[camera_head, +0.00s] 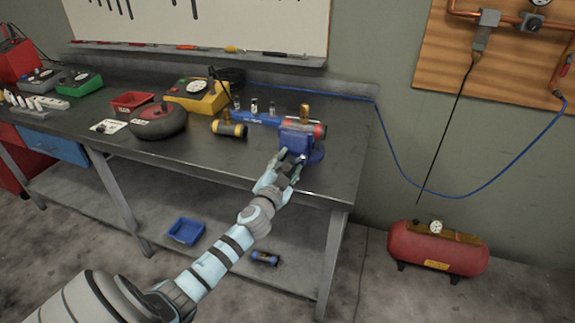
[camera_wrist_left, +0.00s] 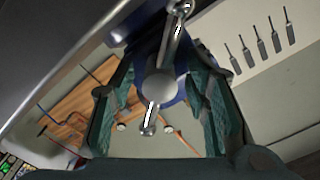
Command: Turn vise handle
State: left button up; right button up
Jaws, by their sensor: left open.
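The blue vise (camera_head: 302,139) stands at the right front corner of the workbench. My left gripper (camera_head: 287,160) is in front of it, open, its fingertips at the vise's near side. In the left wrist view the vise handle (camera_wrist_left: 151,116) is a metal bar with ball ends, slanting between the two teal fingers. The round end of the vise screw (camera_wrist_left: 158,85) shows at the bar's middle. The fingers stand apart on either side of the handle, with gaps visible. Whether either finger touches the bar I cannot tell. My right gripper is out of view.
The workbench (camera_head: 200,165) holds a yellow-and-black cylinder (camera_head: 229,129), a dark round device (camera_head: 157,121) and a yellow box (camera_head: 198,95), left of the vise. A red-and-grey cylinder (camera_head: 318,129) lies behind the vise. A red compressor (camera_head: 437,247) stands on the floor to the right.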

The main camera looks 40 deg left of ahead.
pick_arm(q)
grip_shut()
jog(key=shift+f, duration=0.1)
jog(key=shift+m, duration=0.3)
jog(key=shift+m+p, duration=0.5)
jog(key=shift+m, duration=2.3)
grip_release()
